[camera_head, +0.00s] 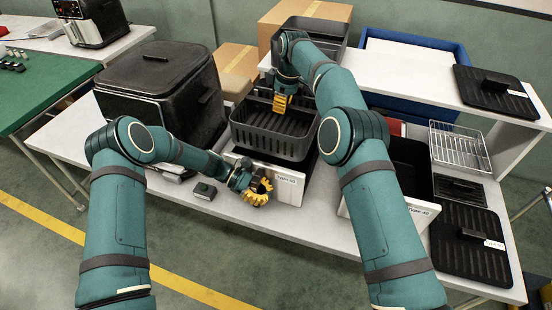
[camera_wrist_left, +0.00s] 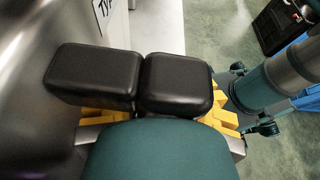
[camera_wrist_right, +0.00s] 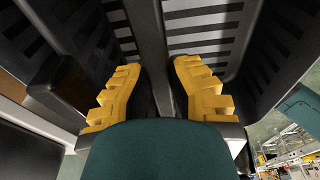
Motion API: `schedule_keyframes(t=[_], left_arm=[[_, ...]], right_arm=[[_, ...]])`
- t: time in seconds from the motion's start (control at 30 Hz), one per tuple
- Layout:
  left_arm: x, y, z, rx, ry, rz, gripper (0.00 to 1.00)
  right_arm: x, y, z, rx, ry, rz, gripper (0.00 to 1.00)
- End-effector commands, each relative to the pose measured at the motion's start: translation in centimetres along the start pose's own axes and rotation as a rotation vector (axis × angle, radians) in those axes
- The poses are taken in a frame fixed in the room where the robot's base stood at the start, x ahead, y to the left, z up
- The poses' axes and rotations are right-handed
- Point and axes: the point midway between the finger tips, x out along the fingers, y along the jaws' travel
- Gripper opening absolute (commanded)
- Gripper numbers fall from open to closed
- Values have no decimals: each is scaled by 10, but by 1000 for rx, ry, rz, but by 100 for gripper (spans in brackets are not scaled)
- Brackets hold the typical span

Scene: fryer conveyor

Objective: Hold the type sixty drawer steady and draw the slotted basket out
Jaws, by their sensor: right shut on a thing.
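The slotted basket (camera_head: 268,143) is dark grey, with slots in its floor, and sits above and behind the white-fronted drawer (camera_head: 289,184). How much of it is still inside the drawer is hard to tell. My right gripper (camera_head: 281,103) reaches into the basket from above. In the right wrist view its yellow fingers (camera_wrist_right: 152,92) are shut on the basket's upright middle bar (camera_wrist_right: 153,40). My left gripper (camera_head: 258,191) is low at the drawer's front. In the left wrist view its black fingertips (camera_wrist_left: 142,80) meet, with nothing seen between them; contact with the drawer is unclear.
A black fryer (camera_head: 160,91) stands left of the basket. Right are another drawer (camera_head: 409,215), a wire rack (camera_head: 459,148) and a black lid (camera_head: 470,246). Cardboard boxes (camera_head: 237,62) and a blue bin (camera_head: 415,38) stand behind.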

Motion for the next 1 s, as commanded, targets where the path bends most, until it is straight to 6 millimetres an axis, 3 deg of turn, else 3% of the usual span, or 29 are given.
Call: schedule_keyframes(t=[0.07, 0.1, 0.2, 0.23, 0.57, 1.0], left_arm=[[0, 0, -3, -1, 7, 2, 0], [0, 0, -3, -1, 7, 2, 6], [0, 0, -2, -1, 6, 1, 41], [0, 0, -2, -1, 5, 1, 46], [-4, 0, -1, 0, 2, 2, 46], [-59, 0, -2, -1, 5, 2, 46]], right_arm=[[-2, 0, 0, 0, 2, 3, 0], [-2, 0, 0, 0, 2, 3, 0], [-1, 0, 0, 0, 2, 2, 0], [-1, 0, 0, 0, 2, 2, 0], [-2, 0, 0, 0, 2, 3, 0], [-2, 0, 0, 0, 2, 3, 0]])
